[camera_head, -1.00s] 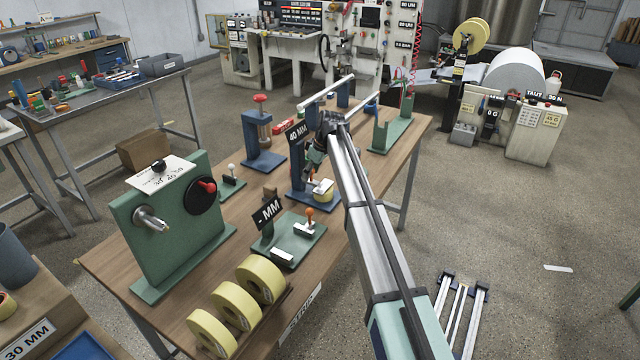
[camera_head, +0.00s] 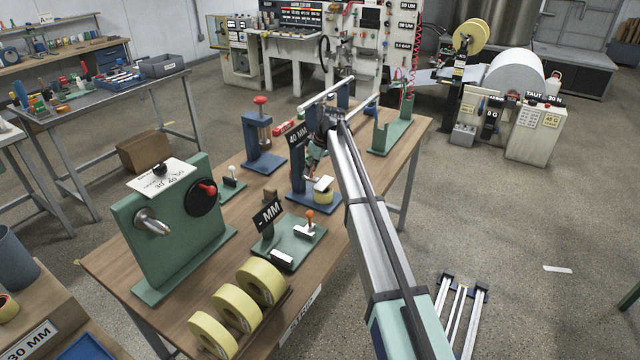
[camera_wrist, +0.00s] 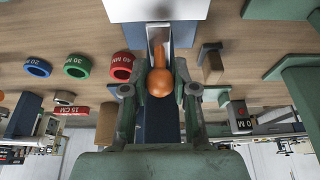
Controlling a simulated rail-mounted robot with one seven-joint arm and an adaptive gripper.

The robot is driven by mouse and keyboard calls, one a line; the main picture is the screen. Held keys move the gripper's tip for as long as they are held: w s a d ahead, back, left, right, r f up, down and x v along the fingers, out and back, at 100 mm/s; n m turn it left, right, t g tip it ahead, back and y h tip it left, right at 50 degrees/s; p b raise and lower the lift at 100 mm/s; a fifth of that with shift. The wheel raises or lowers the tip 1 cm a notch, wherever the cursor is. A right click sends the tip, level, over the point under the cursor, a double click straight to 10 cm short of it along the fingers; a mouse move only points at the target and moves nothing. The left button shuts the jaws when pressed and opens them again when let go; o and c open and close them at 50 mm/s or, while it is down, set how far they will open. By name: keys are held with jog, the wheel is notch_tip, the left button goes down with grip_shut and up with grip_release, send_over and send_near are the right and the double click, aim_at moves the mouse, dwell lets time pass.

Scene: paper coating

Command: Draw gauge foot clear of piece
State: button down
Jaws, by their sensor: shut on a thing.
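The blue stand with a 40 MM sign (camera_head: 295,137) is on the wooden bench. A yellow roll-shaped piece (camera_head: 323,197) is at its base (camera_head: 303,200), with a white block (camera_head: 323,184) showing at its top. I cannot tell whether block and piece touch. My gripper (camera_head: 313,168) is beside the stand, just above and left of the block. In the wrist view, my gripper (camera_wrist: 160,90) is shut on an orange knob (camera_wrist: 160,82) on a metal slide (camera_wrist: 158,38). A white surface (camera_wrist: 155,10) lies beyond it. The foot's underside is hidden.
A green-based gauge with a "- MM" sign (camera_head: 268,215) stands nearer, with yellow rolls (camera_head: 237,305) in front. A green crank stand (camera_head: 170,235) is left and a blue red-knobbed stand (camera_head: 263,140) behind. Coloured rings (camera_wrist: 75,67) show in the wrist view.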

jog(key=shift+r+p, duration=0.95)
jog(key=shift+r, duration=1.65)
jog(key=c, duration=0.9)
grip_release()
jog(key=shift+r, duration=0.1)
